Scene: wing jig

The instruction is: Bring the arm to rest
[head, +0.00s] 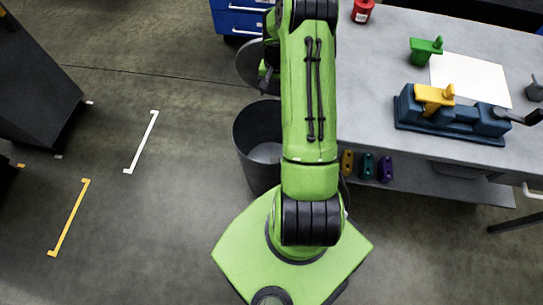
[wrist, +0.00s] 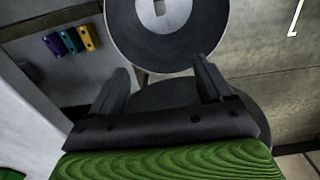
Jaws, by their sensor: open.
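My green arm reaches up the middle of the head view from my green base. My gripper (wrist: 162,66) shows in the wrist view with its two dark fingers spread apart and nothing between them. In the head view the gripper is mostly hidden behind the arm, left of its upper part. A round grey bin (wrist: 190,40) lies beyond the fingertips in the wrist view, with a small pale shape inside it. A second dark round shape is partly hidden behind the fingers.
A dark bin (head: 258,135) stands beside the arm.

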